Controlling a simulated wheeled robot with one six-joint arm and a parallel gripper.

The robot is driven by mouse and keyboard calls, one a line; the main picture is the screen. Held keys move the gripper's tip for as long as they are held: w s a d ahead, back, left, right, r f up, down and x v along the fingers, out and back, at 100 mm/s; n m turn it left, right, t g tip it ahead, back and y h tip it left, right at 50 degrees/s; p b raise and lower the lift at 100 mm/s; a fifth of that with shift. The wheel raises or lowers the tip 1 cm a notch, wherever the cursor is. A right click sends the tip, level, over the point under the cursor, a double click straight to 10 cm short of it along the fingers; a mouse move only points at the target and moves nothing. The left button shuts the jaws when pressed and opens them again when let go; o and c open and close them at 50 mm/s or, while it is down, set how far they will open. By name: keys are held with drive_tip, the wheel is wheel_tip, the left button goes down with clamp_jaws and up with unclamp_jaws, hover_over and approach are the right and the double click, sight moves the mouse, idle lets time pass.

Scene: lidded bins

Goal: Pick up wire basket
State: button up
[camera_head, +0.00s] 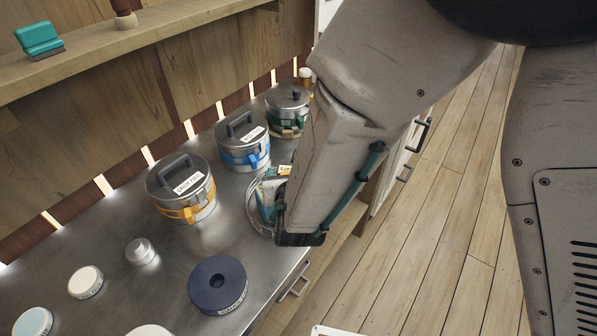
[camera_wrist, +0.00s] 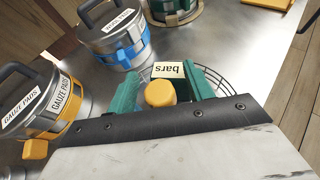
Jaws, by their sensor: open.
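The wire basket (camera_head: 249,212) stands on the metal counter near its front edge, largely hidden behind my arm. In the wrist view its thin round wire rim (camera_wrist: 232,82) shows beyond my right finger. A pale box marked "bars" (camera_wrist: 168,70) and an orange-yellow rounded item (camera_wrist: 160,94) show within the basket's area. My gripper (camera_wrist: 166,88) is open over the basket, its teal fingers apart on either side of the orange-yellow item. In the head view the dark wrist end hides the near side of the basket. Whether the fingers touch the wire cannot be told.
Lidded metal bins stand behind: one with orange clasps (camera_head: 182,188), one blue (camera_head: 242,145), one green (camera_head: 289,112). A dark blue round lid (camera_head: 217,284) and several small round lids lie on the counter at left. A wooden shelf (camera_head: 120,45) runs above.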

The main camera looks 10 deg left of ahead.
drive_tip(key=shift+w, duration=0.1)
drive_tip(key=c, duration=1.1)
clamp_jaws()
drive_tip(key=shift+r, duration=0.1)
